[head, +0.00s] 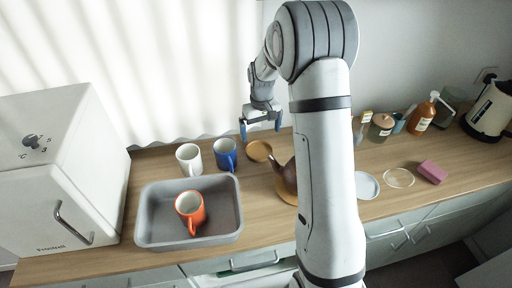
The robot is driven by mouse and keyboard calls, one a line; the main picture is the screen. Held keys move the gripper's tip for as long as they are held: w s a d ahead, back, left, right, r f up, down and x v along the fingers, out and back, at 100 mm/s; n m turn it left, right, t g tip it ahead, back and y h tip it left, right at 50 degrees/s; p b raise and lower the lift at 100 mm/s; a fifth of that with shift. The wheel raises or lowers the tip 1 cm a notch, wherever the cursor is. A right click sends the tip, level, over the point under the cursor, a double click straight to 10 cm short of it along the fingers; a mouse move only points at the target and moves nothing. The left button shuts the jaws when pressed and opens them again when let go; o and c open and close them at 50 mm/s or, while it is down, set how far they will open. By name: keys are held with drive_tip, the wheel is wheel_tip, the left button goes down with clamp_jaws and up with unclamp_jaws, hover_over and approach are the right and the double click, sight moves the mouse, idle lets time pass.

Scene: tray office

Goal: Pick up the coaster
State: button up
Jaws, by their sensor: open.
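A round, flat, orange-brown disc, apparently the coaster (259,151), lies on the wooden counter behind the dark teapot and to the right of the blue mug. My gripper (261,128) hangs above and just behind it in the head view, pointing down. Its two fingers are spread apart with nothing between them. It appears clear of the coaster, but the exact height is hard to tell.
A blue mug (225,154) and a white mug (189,159) stand left of the coaster. A grey tray (151,215) holds an orange mug (189,208). A dark teapot (288,174), partly hidden by my arm, sits on a brown round mat. A white saucer (366,186) lies to the right.

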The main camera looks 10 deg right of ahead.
sight(259, 151)
drive_tip(key=shift+w+f, duration=0.3)
drive_tip(key=shift+f, duration=0.5)
wheel_tip(259, 151, down, 7)
drive_tip(key=shift+s+a+f+p, duration=0.1)
drive_tip(key=shift+a+p, duration=0.05)
drive_tip(key=shift+p, duration=1.05)
drive_tip(key=c, duration=0.8)
